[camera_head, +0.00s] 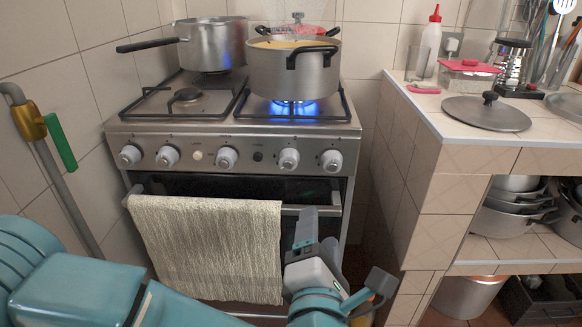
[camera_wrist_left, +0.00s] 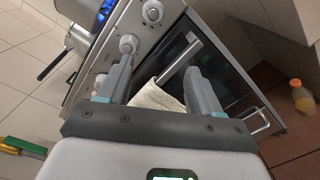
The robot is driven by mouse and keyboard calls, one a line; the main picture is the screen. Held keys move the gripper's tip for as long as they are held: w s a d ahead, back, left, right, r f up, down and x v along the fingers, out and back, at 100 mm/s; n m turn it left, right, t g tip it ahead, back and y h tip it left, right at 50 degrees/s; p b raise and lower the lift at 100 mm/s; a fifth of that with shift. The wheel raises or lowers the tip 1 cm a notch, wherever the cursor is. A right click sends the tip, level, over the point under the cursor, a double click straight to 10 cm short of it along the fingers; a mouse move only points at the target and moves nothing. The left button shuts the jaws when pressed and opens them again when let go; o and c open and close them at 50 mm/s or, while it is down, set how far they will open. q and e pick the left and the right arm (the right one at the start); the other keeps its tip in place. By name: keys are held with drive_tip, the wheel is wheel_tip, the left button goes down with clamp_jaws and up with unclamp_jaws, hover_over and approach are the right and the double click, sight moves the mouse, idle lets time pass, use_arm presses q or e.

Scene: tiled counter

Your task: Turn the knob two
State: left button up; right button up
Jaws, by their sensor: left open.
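The stove (camera_head: 240,137) has a front panel with a row of grey knobs. The larger knobs include the far left knob (camera_head: 130,155), the second from left (camera_head: 167,156), the middle knob (camera_head: 227,158), the right-hand knob (camera_head: 289,159) and the far right knob (camera_head: 332,161). Which one is knob two is not marked. My left gripper (camera_head: 318,235) is open and empty, below the panel's right end in front of the oven door. In the left wrist view a knob (camera_wrist_left: 129,44) shows beyond the open jaws (camera_wrist_left: 158,70), apart from them.
A towel (camera_head: 210,245) hangs on the oven handle. A pot (camera_head: 292,68) stands over a blue flame at front right; a saucepan (camera_head: 210,45) stands behind. A tiled counter (camera_head: 432,117) holds a lid (camera_head: 487,112) on the right. A bottle (camera_wrist_left: 302,98) stands on the floor.

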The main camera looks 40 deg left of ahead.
use_arm(q)
drive_tip(key=s+a+r+n+g+y, duration=0.1)
drive_tip(key=s+a+r+n+y, duration=0.1)
drive_tip(key=s+r+n, duration=0.15)
drive_tip(key=n+b, duration=0.1)
drive_tip(key=b, duration=0.1)
approach(288, 167)
drive_tip(key=x, duration=0.9)
